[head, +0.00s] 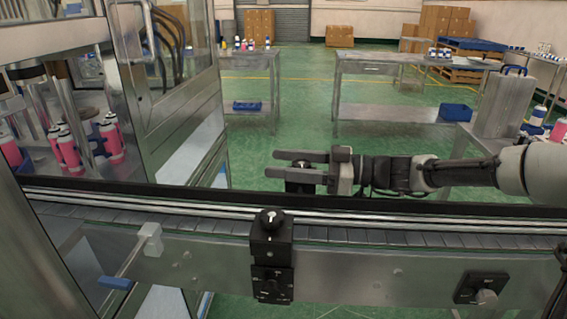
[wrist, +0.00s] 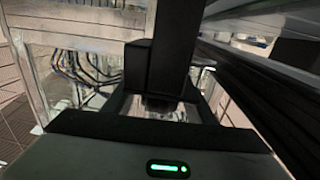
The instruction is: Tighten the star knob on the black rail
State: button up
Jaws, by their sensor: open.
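The black rail (head: 160,190) runs across the head view along the far side of the conveyor. A black block (head: 300,188) rises at the rail; its upper part, where a knob could be, is mostly hidden by my gripper. My gripper (head: 277,164) is open and level, pointing left, with its two fingers at this block's top. In the wrist view a dark upright block (wrist: 165,65) stands ahead, between the fingers or just beyond them; contact cannot be told. A second black knob (head: 270,217) with a white mark sits on a bracket on the near rail.
The conveyor (head: 400,238) runs below my arm. A control box (head: 271,283) and a dial (head: 485,290) are on its front. A metal-framed machine (head: 180,120) with pink bottles stands at left. Steel tables (head: 375,65) stand behind on open green floor.

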jog(key=s+d+p, duration=0.1)
jog(key=d, duration=1)
jog(key=shift+s+d+p, duration=0.15)
jog(key=shift+d+p, duration=0.25)
